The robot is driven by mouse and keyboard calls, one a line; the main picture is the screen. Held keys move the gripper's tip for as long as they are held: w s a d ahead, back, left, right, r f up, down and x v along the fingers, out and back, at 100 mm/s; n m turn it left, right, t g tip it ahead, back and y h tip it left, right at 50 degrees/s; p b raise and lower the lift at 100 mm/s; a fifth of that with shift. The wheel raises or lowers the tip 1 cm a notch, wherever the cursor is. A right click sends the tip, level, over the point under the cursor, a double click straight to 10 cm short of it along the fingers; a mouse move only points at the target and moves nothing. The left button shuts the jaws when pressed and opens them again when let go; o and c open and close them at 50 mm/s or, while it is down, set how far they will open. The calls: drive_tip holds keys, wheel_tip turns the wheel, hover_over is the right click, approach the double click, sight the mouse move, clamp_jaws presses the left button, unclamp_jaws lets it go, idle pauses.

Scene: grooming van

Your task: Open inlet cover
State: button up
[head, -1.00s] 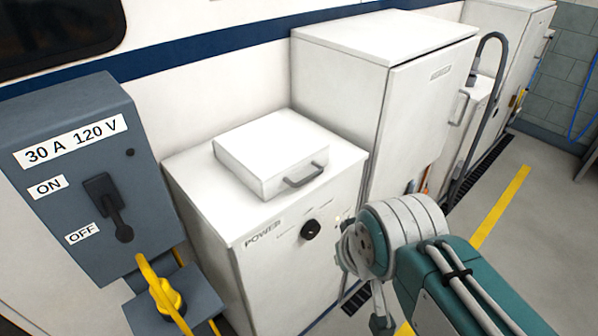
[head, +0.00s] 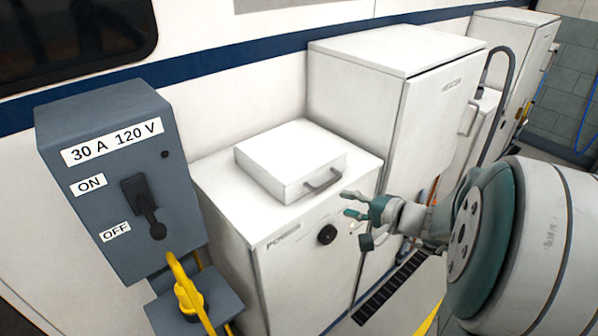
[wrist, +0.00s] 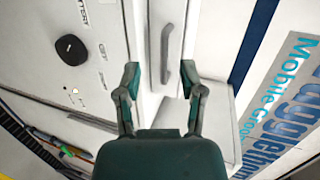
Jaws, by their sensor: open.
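The inlet cover (head: 285,158) is a white box-shaped lid on top of the white POWER cabinet, and it looks closed. Its grey bar handle (head: 322,182) is on the front face. My gripper (head: 352,204) is open and empty, to the right of the handle in the head view. In the wrist view the handle (wrist: 167,60) stands upright in the picture, ahead of my gripper (wrist: 160,80) and roughly between the two spread fingertips. I see no contact with it.
The POWER cabinet (head: 290,265) has a black knob (head: 327,234) below the cover. A grey 30 A switch box (head: 120,185) with a yellow cable (head: 183,285) stands at left. A taller white cabinet (head: 390,80) stands behind to the right. A floor grate (head: 390,290) runs along the cabinets.

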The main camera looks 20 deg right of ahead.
sight(329, 182)
drive_tip(key=w+f, duration=0.1)
drive_tip(key=w, duration=0.2)
drive_tip(key=w+m+t+h, duration=0.1)
drive_tip(key=w, duration=0.3)
drive_tip(key=w+f+t, duration=0.1)
drive_tip(key=w, duration=0.2)
drive_tip(key=shift+w+a+f+m, duration=0.25)
drive_tip(key=shift+w+f+m, duration=0.1)
drive_tip(key=shift+m, duration=0.05)
drive_tip(key=shift+d, duration=0.1)
drive_tip(key=shift+d, duration=0.1)
clamp_jaws()
